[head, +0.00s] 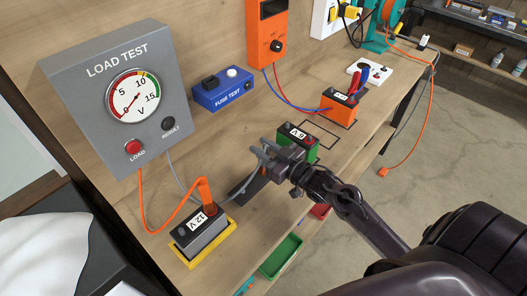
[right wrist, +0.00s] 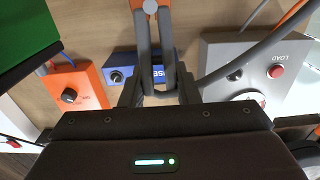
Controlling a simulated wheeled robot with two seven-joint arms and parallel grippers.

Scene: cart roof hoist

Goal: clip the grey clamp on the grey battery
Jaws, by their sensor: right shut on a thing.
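The grey battery (head: 203,240), marked 12 V, sits in a yellow tray (head: 228,248) near the bench's front edge. An orange clamp (head: 206,192) stands on its right terminal, and its left terminal looks bare. My right gripper (head: 272,160) is to the right of the battery, above the bench and apart from it. It is shut on the grey clamp (right wrist: 155,60), whose two grey arms show between the fingers in the right wrist view. A grey cable (right wrist: 250,50) runs from the clamp area towards the load tester. My left gripper is out of view.
The load tester (head: 88,95) stands at left, with its orange lead (head: 155,228) looping over the bench. A green battery (head: 290,153) sits just behind my right gripper. A dark pad (head: 243,190) lies below it. A blue fuse tester (head: 222,94) and orange battery (head: 338,106) are farther back.

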